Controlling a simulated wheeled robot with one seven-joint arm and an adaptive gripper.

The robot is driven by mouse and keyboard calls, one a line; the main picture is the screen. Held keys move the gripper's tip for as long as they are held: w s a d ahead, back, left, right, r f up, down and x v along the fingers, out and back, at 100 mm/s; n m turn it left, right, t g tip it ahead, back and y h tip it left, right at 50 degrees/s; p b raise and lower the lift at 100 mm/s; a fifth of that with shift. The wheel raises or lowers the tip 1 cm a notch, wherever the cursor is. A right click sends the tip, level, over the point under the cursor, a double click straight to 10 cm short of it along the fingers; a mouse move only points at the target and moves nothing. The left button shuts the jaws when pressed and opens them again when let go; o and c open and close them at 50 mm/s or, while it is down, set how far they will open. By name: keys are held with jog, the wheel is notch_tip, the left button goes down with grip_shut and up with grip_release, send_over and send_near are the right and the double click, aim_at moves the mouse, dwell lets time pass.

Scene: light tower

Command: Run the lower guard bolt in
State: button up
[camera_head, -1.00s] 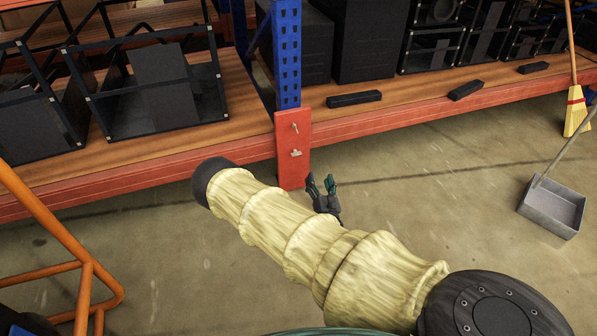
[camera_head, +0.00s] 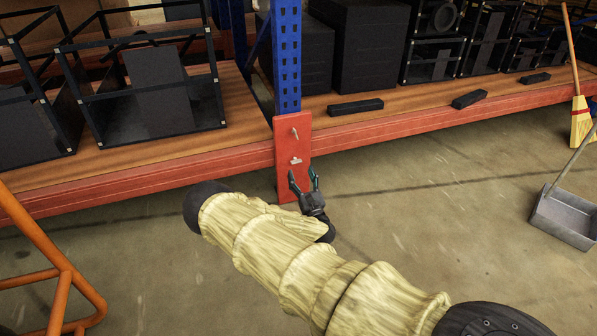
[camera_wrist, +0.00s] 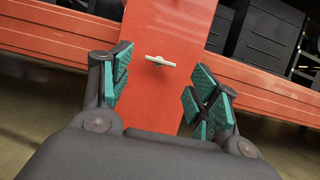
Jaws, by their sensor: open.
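The red guard plate (camera_head: 292,135) stands at the foot of the blue rack upright, and it also fills the middle of the wrist view (camera_wrist: 172,30). It carries two light-coloured bolts, an upper one (camera_head: 295,133) and a lower one (camera_head: 295,161). In the wrist view one bolt with a winged or bar-shaped head (camera_wrist: 159,61) lies roughly level, ahead of my fingers and a little left of the middle between them. My gripper (camera_head: 303,181) is open and empty, just below the lower bolt in the head view. Its green-padded fingers (camera_wrist: 162,90) straddle the plate's width in the wrist view.
The orange-red shelf beam (camera_head: 150,178) runs along both sides of the plate. Black frames and boxes (camera_head: 372,45) stand on the wooden shelf. An orange tubular frame (camera_head: 60,270) is at left. A dustpan (camera_head: 566,217) and broom (camera_head: 580,120) are at right. Open floor lies between.

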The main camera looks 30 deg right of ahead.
aim_at(296, 161)
jog(key=shift+b+x, duration=0.65)
jog(key=shift+x, duration=1.35)
jog(key=c, duration=1)
